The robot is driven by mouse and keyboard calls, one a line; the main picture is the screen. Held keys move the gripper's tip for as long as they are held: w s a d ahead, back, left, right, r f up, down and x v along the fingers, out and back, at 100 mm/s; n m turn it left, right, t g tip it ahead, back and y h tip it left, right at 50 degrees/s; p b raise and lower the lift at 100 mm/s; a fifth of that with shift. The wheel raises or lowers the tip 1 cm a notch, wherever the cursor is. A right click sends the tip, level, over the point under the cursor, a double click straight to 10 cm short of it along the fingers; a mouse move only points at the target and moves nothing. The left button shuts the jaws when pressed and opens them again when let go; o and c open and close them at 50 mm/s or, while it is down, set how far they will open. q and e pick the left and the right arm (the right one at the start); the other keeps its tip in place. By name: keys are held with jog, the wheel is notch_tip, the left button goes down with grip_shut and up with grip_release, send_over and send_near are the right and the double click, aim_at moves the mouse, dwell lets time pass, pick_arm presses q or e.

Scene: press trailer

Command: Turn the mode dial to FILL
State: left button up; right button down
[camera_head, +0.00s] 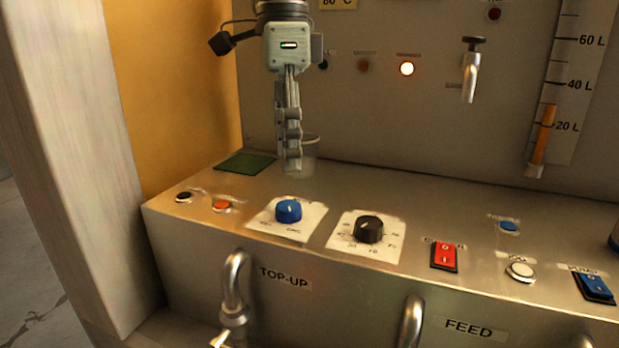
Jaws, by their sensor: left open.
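The blue dial (288,211), apparently the mode dial, sits on a white label plate (264,221) on the sloped metal panel. Its pale pointer mark points roughly upward, away from the panel's front edge. The lettering around it is too small to read surely, so I cannot tell which word it points at. My left gripper (292,168) hangs pointing down behind the blue dial, above the rear of the panel and apart from the dial. It shows nearly edge-on, open, with nothing seen held. My right gripper is out of view.
A translucent cup (309,158) stands just behind my left gripper, partly hidden. A black numbered dial (369,229) is right of the blue one. An orange button (222,206), a red rocker switch (444,255) and a white button (520,270) share the panel. A tap (470,78) juts from the back wall.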

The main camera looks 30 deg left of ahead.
aim_at(289, 205)
pick_arm(q)
jog(key=shift+f, duration=0.3)
jog(key=f, duration=0.6)
jog(key=shift+s+d, duration=0.1)
jog(key=shift+s, duration=0.3)
jog(key=shift+f, duration=0.5)
jog(key=shift+c, duration=1.3)
jog(key=c, duration=0.9)
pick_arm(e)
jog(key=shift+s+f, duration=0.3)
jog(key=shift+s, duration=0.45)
